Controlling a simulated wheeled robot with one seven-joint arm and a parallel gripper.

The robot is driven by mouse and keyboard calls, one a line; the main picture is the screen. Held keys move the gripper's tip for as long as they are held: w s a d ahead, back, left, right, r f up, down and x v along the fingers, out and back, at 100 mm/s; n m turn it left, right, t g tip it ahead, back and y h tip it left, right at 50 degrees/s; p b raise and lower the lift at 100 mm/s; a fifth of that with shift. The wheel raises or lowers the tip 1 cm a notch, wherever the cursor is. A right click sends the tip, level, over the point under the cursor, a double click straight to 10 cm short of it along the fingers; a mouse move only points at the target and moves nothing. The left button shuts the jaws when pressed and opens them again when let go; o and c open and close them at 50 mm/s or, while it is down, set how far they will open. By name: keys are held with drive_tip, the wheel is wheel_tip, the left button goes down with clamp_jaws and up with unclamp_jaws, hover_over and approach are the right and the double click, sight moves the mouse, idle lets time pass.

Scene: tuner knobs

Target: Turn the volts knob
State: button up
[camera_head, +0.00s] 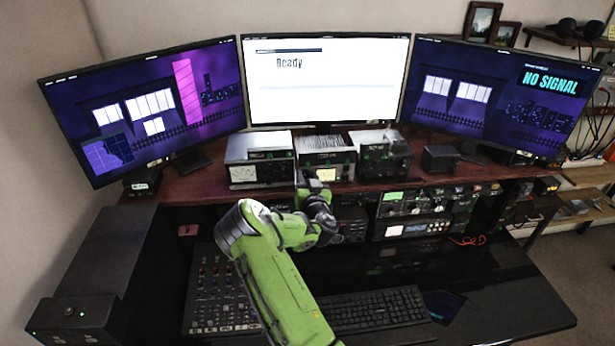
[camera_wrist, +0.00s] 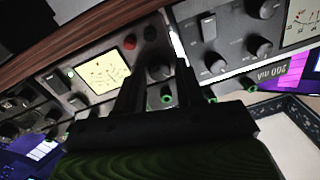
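The middle device (camera_head: 342,170) on the raised shelf has a yellow-lit meter; the wrist view shows this meter (camera_wrist: 103,74) close up, tilted. A dark round knob (camera_wrist: 159,71) sits beside it, showing between my fingertips. I cannot read a volts label on any knob. My gripper (camera_head: 320,196) is in front of the middle device in the head view. In the wrist view my gripper (camera_wrist: 159,75) is open, its two dark fingers apart on either side of the knob. I cannot tell whether they touch it.
A similar device (camera_head: 258,173) stands left of the middle one, and a third (camera_head: 390,160) to its right. Three monitors stand behind. A mixing panel (camera_head: 212,290) and a keyboard (camera_head: 375,309) lie on the lower desk. More rack units (camera_head: 415,228) sit below the shelf.

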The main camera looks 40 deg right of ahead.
clamp_jaws()
drive_tip(key=m+b, duration=0.2)
drive_tip(key=m, duration=0.2)
drive_tip(key=shift+f, duration=0.1)
drive_tip(key=m+b, duration=0.1)
drive_tip(key=b, duration=0.1)
drive_tip(key=m+b, duration=0.2)
drive_tip(key=shift+f+m+h, duration=0.2)
drive_tip(key=shift+m+h, duration=0.1)
drive_tip(key=m+b, duration=0.4)
drive_tip(key=b, duration=0.4)
drive_tip(key=shift+f+m+b, duration=0.1)
drive_tip(key=shift+m+b, duration=0.2)
drive_tip(key=shift+b, duration=0.05)
drive_tip(key=m+b, duration=0.4)
drive_tip(key=shift+h+b, duration=0.3)
drive_tip(key=shift+b, duration=0.1)
drive_tip(key=shift+r+m, duration=0.25)
drive_tip(key=shift+m, duration=0.05)
